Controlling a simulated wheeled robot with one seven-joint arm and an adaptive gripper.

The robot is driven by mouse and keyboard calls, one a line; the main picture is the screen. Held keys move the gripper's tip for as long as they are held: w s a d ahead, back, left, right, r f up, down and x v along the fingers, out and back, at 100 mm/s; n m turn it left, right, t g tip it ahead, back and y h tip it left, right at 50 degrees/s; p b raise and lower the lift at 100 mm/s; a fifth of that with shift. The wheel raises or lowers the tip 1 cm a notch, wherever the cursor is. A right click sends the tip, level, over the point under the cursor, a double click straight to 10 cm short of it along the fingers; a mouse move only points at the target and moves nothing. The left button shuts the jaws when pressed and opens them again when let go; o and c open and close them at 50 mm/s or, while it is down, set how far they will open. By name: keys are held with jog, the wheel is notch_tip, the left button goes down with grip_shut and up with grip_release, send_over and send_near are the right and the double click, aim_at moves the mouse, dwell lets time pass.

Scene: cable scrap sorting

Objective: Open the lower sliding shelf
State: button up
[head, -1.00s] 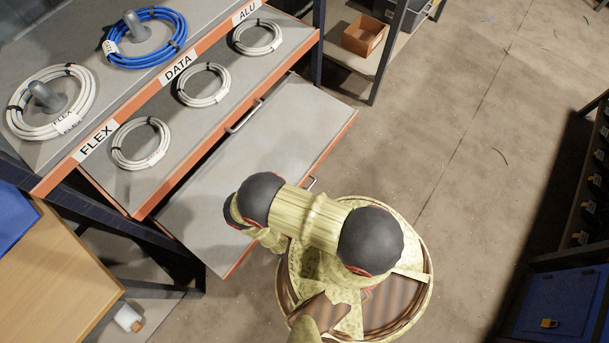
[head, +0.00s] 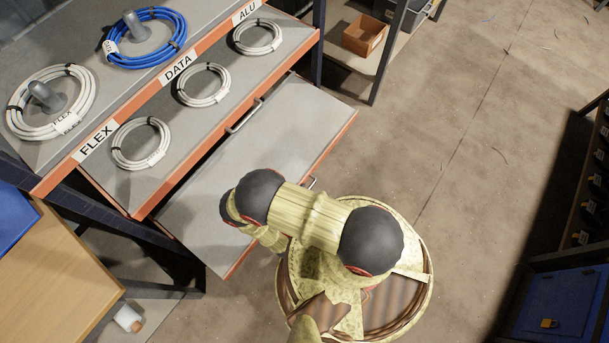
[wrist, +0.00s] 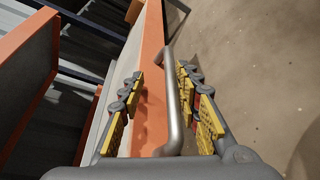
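The lower sliding shelf (head: 265,140) is a bare grey board with an orange front edge. In the head view it sticks out beyond the shelf above it. Its metal bar handle (wrist: 172,100) runs along the orange front in the wrist view; a small part of it (head: 311,183) shows past my arm in the head view. My gripper (wrist: 162,85) is open, with yellow-padded fingers on both sides of the handle. The bar lies nearer the right finger; I cannot tell whether they touch. My arm hides the gripper in the head view.
The upper shelf (head: 172,192) holds white cable coils and has its own handle (head: 245,117). Above it lie a blue coil (head: 147,40) and another white coil. A wooden table (head: 50,275) stands at lower left, a blue cabinet (head: 560,305) at lower right. Floor to the right is clear.

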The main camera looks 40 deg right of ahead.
notch_tip(320, 180, up, 7)
jog(key=shift+w+r, duration=0.1)
jog(key=shift+r, duration=0.55)
dwell(0.4)
